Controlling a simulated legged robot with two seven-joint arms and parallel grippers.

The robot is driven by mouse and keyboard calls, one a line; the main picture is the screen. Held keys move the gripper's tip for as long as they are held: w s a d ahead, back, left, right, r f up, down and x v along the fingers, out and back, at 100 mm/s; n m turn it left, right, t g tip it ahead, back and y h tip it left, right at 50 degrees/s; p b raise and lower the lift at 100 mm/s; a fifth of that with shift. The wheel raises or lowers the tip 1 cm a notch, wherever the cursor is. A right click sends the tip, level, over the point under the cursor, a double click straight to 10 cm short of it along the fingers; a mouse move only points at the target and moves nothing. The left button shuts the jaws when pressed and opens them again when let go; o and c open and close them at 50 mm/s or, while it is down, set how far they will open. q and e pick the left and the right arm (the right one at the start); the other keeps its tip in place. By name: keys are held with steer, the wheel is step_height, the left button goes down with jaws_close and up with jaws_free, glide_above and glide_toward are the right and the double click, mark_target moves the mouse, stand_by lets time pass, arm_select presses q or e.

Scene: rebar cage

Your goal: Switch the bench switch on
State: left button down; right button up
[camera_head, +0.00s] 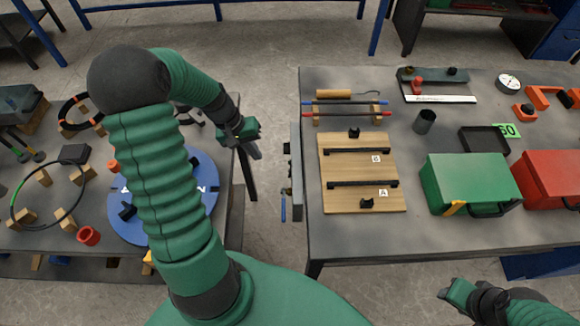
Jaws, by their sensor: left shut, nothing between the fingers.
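My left gripper (256,153) is shut and empty. It hangs over the gap between the two benches, left of the right bench's left edge. A narrow grey fitting (296,160) is fixed along that edge, with a blue handle (283,207) hanging below it. The gripper is apart from this fitting. I cannot tell for sure whether this fitting is the bench switch, or read any on or off position. My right gripper (447,293) is at the bottom right, in front of the right bench; its fingers are too unclear to tell their state.
The right bench (450,236) carries a wooden board (362,171), a green case (468,178), a red case (555,175), a dark cup (425,121) and a gauge (508,83). The left bench holds a blue disc (205,170) and rings on wooden blocks. Floor shows between the benches.

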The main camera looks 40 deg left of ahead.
mark_target(289, 171)
arm_select(q)
steer(key=shift+w+a+f, duration=0.15)
steer(key=shift+w+f, duration=0.2)
arm_select(e)
steer(key=shift+w+a+f, duration=0.2)
steer(key=shift+w+f, duration=0.05)
arm_select(q)
steer(key=shift+s, duration=0.1)
arm_select(e)
steer(key=shift+s, duration=0.1)
